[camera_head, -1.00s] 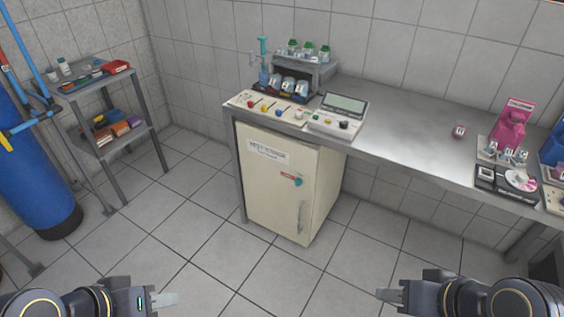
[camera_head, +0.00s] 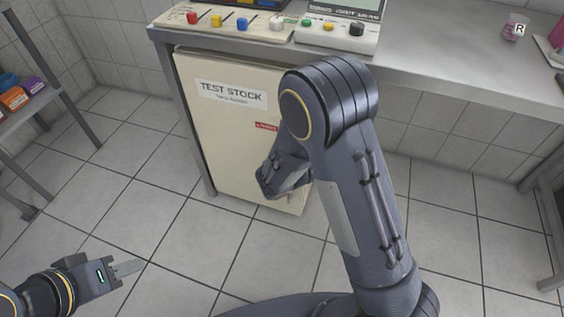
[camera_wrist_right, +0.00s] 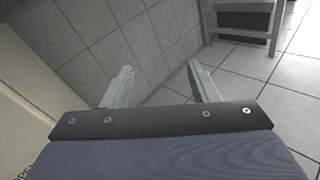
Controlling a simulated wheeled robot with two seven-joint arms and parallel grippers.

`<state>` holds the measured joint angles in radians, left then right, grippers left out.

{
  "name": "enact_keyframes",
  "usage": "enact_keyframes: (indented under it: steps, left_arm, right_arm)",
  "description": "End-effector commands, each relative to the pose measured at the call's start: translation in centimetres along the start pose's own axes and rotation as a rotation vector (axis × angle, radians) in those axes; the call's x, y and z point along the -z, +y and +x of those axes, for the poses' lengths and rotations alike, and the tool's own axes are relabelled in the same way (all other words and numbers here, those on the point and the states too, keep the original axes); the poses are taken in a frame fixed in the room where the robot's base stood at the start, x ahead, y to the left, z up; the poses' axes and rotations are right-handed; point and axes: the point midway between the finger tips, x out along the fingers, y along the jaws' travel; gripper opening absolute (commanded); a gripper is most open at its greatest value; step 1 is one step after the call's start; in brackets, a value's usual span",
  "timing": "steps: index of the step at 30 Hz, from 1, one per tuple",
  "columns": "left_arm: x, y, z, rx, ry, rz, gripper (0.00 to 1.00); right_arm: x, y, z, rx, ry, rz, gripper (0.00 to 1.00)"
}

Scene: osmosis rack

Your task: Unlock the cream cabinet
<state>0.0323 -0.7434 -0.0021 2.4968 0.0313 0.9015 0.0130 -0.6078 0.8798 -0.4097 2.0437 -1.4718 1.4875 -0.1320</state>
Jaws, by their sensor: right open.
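The cream cabinet (camera_head: 222,150) stands under the bench in the head view, with a "TEST STOCK" label (camera_head: 232,94) and a small red tag (camera_head: 266,127) on its closed door. My right arm covers the door's right part, so the teal lock knob and most of the handle are hidden. My right gripper (camera_wrist_right: 163,84) is open in the right wrist view, with nothing between its fingers. A cream surface, probably the cabinet (camera_wrist_right: 15,100), is at that view's left edge. My left gripper (camera_head: 128,268) is at lower left in the head view, away from the cabinet, with its fingers seen edge-on.
A shelf rack (camera_head: 20,120) stands at left. The tiled floor before the cabinet is open.

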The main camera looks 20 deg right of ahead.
Motion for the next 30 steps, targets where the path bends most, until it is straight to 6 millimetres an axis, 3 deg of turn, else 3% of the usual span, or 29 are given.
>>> enact_keyframes:
  steps: [1, 3, 7, 11, 16, 30]
  left_arm:
    - [-1.4, -1.3, 2.9, 0.0, 0.0, 0.0, 0.36]
    - [-2.2, -2.0, 4.4, 0.0, 0.0, 0.0, 0.36]
    - [-3.2, -3.0, 6.4, 0.0, 0.0, 0.0, 0.36]
    - [-3.7, -3.4, 7.4, 0.0, 0.0, 0.0, 0.36]
    - [-3.9, -3.5, 7.8, 0.0, 0.0, 0.0, 0.36]
    - [-4.5, -4.1, 9.0, 0.0, 0.0, 0.0, 0.36]
  right_arm:
    - [4.5, 1.7, -1.1, -0.141, -0.091, -0.076, 0.54]
    - [7.5, 4.3, -3.0, -0.317, -0.201, -0.15, 0.54]
    - [12.3, 7.4, -7.1, -0.585, -0.358, -0.247, 0.54]
    - [15.3, 8.8, -10.1, -0.748, -0.447, -0.295, 0.54]
    - [16.0, 9.9, -10.9, -0.812, -0.482, -0.309, 0.54]
    - [14.1, 14.8, -7.0, -0.81, -0.478, -0.31, 0.54]
